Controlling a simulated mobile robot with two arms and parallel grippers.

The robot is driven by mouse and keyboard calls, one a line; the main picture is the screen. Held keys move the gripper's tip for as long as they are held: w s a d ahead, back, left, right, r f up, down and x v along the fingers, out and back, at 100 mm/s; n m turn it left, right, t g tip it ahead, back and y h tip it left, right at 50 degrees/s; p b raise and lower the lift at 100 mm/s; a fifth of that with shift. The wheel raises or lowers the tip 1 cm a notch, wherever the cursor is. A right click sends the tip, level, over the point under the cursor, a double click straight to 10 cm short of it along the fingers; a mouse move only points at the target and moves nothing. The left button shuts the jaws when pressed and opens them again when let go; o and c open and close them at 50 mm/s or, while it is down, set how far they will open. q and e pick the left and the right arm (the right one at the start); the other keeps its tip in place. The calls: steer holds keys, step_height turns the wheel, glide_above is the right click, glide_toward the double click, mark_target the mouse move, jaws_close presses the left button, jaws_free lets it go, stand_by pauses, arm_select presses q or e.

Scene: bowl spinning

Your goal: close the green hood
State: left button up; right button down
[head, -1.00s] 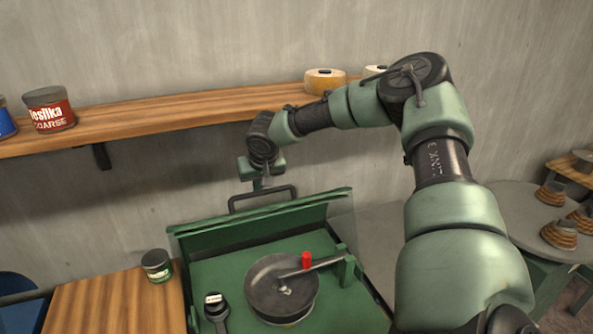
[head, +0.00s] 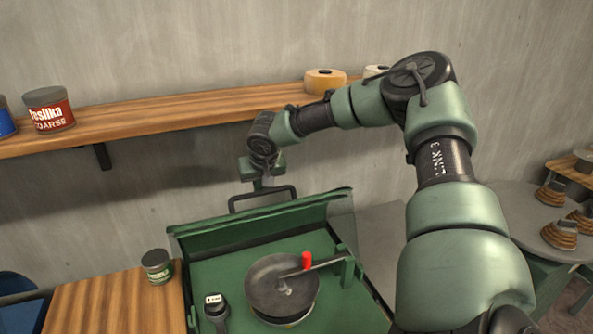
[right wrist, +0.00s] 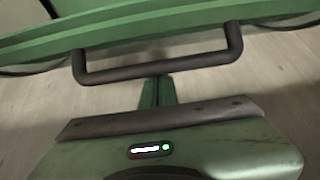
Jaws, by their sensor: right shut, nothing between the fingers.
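The green hood (head: 262,222) stands raised at the back of the green spinning machine, its dark bar handle (head: 262,194) on the far side. In the right wrist view the handle (right wrist: 155,71) crosses in front of my fingers, with the hood's green edge (right wrist: 150,25) beyond it. My right gripper (head: 262,183) is at the handle, pointing down. Its fingers (right wrist: 157,91) are together, with nothing between them; their tips end close to the bar. I cannot tell whether they touch it. My left gripper is out of view.
Inside the machine are a round metal bowl (head: 268,277), a lever with a red knob (head: 307,261) and a black gauge (head: 215,308). A green can (head: 157,266) stands on the wooden table at left. A wooden shelf (head: 175,108) runs along the wall behind my right arm.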

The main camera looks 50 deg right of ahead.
mark_target(264, 191)
steer(key=shift+s+a+r, duration=0.2)
steer(key=shift+s+a, duration=0.15)
steer(key=shift+s, duration=0.3)
steer(key=shift+s+a+r, duration=0.2)
steer(key=shift+s+a, duration=0.15)
steer(key=shift+s, duration=0.35)
steer(key=shift+s+a+r, duration=0.2)
steer(key=shift+s+a, duration=0.15)
steer(key=shift+s, duration=0.3)
steer(key=shift+s+a+p, duration=0.15)
steer(key=shift+s+a, duration=0.15)
steer(key=shift+s, duration=0.25)
steer(key=shift+s+a+p, duration=0.15)
steer(key=shift+s+a, duration=0.1)
steer(key=shift+s, duration=0.25)
steer(key=s+a+p, duration=0.2)
steer(key=s+a, duration=0.2)
steer(key=s, duration=0.4)
steer(key=s+a+p, duration=0.3)
steer(key=s+a, duration=0.2)
steer(key=s, duration=0.3)
steer(key=shift+s+r+p, duration=0.25)
steer(key=shift+p, duration=0.1)
steer(key=shift+f, duration=0.15)
